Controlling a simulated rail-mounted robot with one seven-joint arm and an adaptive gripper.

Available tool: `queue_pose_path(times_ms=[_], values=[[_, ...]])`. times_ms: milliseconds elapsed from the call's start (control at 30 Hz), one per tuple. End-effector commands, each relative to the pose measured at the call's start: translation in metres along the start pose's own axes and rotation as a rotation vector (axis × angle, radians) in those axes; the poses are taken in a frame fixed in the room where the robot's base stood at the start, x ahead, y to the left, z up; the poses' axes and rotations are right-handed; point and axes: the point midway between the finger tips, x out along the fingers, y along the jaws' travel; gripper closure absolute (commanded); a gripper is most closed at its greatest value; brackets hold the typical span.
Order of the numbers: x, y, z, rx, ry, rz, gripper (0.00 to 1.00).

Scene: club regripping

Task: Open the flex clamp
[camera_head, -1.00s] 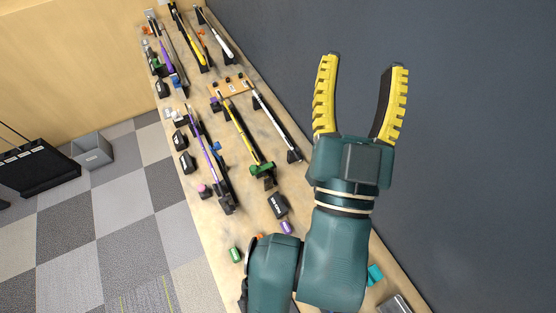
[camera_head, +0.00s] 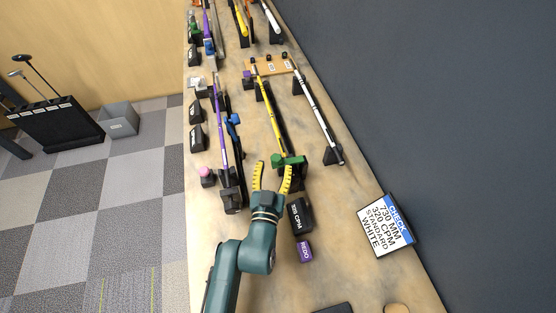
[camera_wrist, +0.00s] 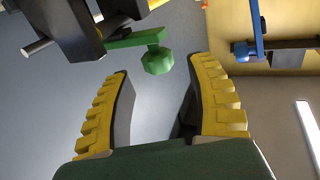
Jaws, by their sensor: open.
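A green clamp lever (camera_head: 288,160) sits on a dark block at the near end of a yellow shaft (camera_head: 271,120). In the wrist view the green lever (camera_wrist: 133,38) ends in a faceted green knob (camera_wrist: 157,61), just ahead of and between my fingertips. My gripper (camera_head: 272,168) is open, with yellow ribbed fingers. In the head view its right fingertip is close to or overlaps the lever; I cannot tell whether they touch. In the wrist view my open gripper (camera_wrist: 160,82) holds nothing, and a gap shows between the fingers and the knob.
A purple shaft (camera_head: 219,125) with a blue clamp part (camera_head: 233,120) lies to the left. A black 320 CPM box (camera_head: 300,215) and a purple REDO block (camera_head: 305,251) stand near my gripper. A white shaft (camera_head: 315,110) and a CHECK sign (camera_head: 388,228) are to the right.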

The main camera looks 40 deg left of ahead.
Motion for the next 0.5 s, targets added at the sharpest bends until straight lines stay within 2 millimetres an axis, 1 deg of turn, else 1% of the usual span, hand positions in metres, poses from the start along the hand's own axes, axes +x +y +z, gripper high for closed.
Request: queue_pose_path(times_ms=[33, 100, 200, 300, 500], values=[[0.011, 0.0, -0.001, 0.0, 0.002, 0.001, 0.43], [0.022, 0.001, 0.001, 0.0, 0.0, 0.001, 0.43], [0.033, 0.001, 0.0, 0.0, 0.0, 0.001, 0.43], [0.037, 0.001, 0.001, -0.001, -0.002, 0.002, 0.43], [0.037, 0.001, 0.001, 0.0, -0.002, 0.002, 0.43]])
